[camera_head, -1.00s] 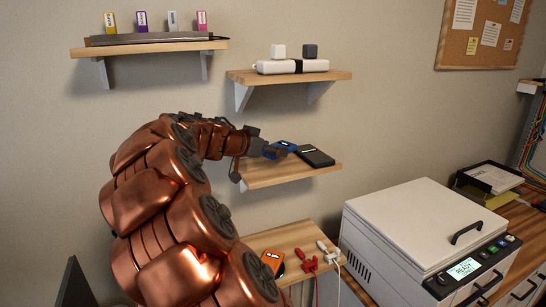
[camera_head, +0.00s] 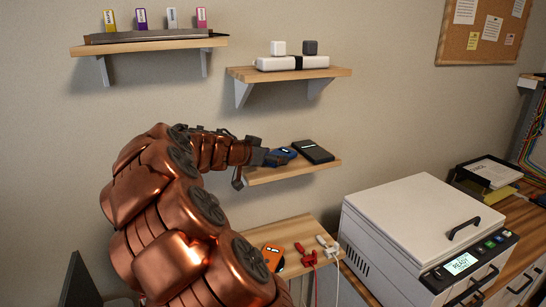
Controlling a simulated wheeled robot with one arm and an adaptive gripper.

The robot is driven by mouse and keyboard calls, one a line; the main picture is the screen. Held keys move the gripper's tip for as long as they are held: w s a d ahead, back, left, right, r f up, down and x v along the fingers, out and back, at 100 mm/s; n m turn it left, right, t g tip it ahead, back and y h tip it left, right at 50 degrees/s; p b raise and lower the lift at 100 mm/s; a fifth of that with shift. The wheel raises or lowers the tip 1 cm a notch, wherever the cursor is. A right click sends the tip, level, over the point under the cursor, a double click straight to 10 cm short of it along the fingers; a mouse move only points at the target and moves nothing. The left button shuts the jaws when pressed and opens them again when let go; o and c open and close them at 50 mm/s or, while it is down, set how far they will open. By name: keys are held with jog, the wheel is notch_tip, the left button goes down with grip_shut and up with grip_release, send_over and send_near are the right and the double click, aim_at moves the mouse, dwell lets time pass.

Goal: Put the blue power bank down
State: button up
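The blue power bank (camera_head: 287,152) is at the left part of the small middle wall shelf (camera_head: 312,167), left of a black power bank (camera_head: 313,151). It appears to be at shelf height; whether it rests fully on the wood cannot be told. My gripper (camera_head: 270,158) reaches in from the left, with its dark fingers at the near left end of the blue power bank, partly covering it. The fingers are small and dark here, so whether they are closed on it cannot be told.
An upper shelf (camera_head: 338,72) holds a white power strip (camera_head: 275,63) and two small cubes. A lower shelf (camera_head: 300,229) holds an orange device (camera_head: 272,257) and red and white cables. A white machine (camera_head: 410,220) stands at right. The middle shelf's right end is bare.

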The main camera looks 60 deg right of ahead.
jog(key=o, duration=0.4)
jog(key=shift+r, duration=0.1)
jog(key=shift+r+p, duration=0.15)
jog(key=shift+p, duration=0.25)
jog(key=b+v, duration=0.5)
jog(key=v, duration=0.7)
jog(key=shift+a+f, duration=0.1)
jog(key=shift+f, duration=0.1)
jog(key=s+a+f+n+y, duration=0.4)
jog(key=s+a+f+n, duration=0.2)
jog(key=a, duration=0.7)
jog(key=s+a+f+n+y, duration=0.4)
jog(key=s+a+f+n, duration=0.3)
jog(key=a, duration=0.6)
jog(key=s+a+f+n+y, duration=0.5)
jog(key=s+a+f+n, duration=0.2)
jog(key=a+f, duration=0.3)
jog(key=shift+s+a+t, duration=0.2)
jog(key=shift+s+a, duration=0.2)
jog(key=shift+a, duration=0.35)
jog(key=shift+s+a+t, duration=0.2)
jog(key=shift+s+a, duration=0.2)
jog(key=shift+a, duration=0.3)
